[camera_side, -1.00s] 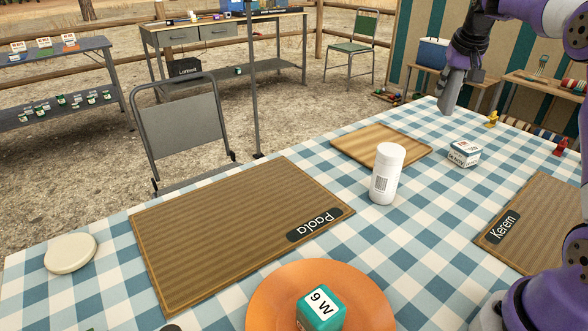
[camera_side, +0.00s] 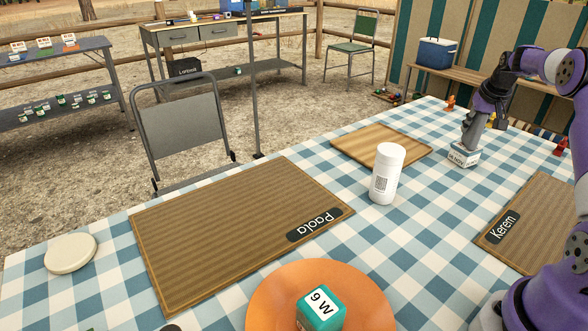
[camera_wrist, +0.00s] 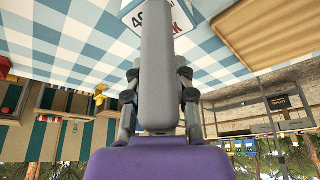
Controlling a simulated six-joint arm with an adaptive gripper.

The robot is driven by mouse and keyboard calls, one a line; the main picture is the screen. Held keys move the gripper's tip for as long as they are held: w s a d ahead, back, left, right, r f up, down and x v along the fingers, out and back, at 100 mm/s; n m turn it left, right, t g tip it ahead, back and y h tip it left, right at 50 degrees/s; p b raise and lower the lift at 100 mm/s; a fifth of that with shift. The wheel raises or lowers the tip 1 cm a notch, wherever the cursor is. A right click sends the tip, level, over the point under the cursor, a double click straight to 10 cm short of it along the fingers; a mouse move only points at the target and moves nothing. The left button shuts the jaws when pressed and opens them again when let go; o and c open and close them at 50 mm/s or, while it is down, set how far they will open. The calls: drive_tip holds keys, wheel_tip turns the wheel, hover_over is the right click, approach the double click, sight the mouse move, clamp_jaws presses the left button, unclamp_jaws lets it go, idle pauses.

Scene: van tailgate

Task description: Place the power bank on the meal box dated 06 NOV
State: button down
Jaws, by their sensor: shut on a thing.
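My gripper (camera_side: 482,112) is shut on a long grey slab, which I take to be the power bank (camera_side: 469,131). In the wrist view the power bank (camera_wrist: 157,70) sits between the two dark fingers. In the side view it hangs steeply, its lower end at the top of a small white box (camera_side: 463,157). I cannot tell whether they touch. The box's side label reads NOV, with its digits hard to read. The white box also shows in the wrist view (camera_wrist: 183,14), partly hidden behind the power bank, with dark and red print.
A wooden board (camera_side: 352,148) and a white bottle (camera_side: 387,174) stand left of the box. The Kerem mat (camera_side: 540,222) lies in front to the right. Small figures, one orange (camera_side: 450,103) and one red (camera_side: 561,147), stand near the back edge. Checked cloth around the box is bare.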

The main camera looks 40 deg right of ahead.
drive_tip(key=c, duration=0.7)
unclamp_jaws()
drive_tip(key=shift+f, duration=0.1)
drive_tip(key=shift+r, duration=0.4)
drive_tip(key=v, duration=1.1)
drive_tip(key=w+a+r+n+t, duration=0.1)
drive_tip(key=w+a+r+n, duration=0.1)
drive_tip(key=a, duration=0.6)
drive_tip(key=w+a+r+n, duration=0.1)
drive_tip(key=a+r, duration=0.1)
drive_tip(key=a, duration=0.6)
drive_tip(key=s+a+f+n+y, duration=0.1)
drive_tip(key=s+a+f+n, duration=0.1)
drive_tip(key=a, duration=0.5)
drive_tip(key=s+a+f+n+t+y, duration=0.1)
drive_tip(key=s+a+n, duration=0.1)
drive_tip(key=s+a, duration=0.3)
drive_tip(key=s+a+f+n+y, duration=0.1)
drive_tip(key=s+a, duration=0.3)
drive_tip(key=a, duration=0.5)
drive_tip(key=shift+s+a+f+n, duration=0.15)
drive_tip(key=shift+f+n, duration=0.1)
drive_tip(key=shift+f, duration=0.15)
drive_tip(key=shift+a+f+n, duration=0.1)
drive_tip(key=shift+f+n, duration=0.15)
drive_tip(key=shift+f, duration=0.2)
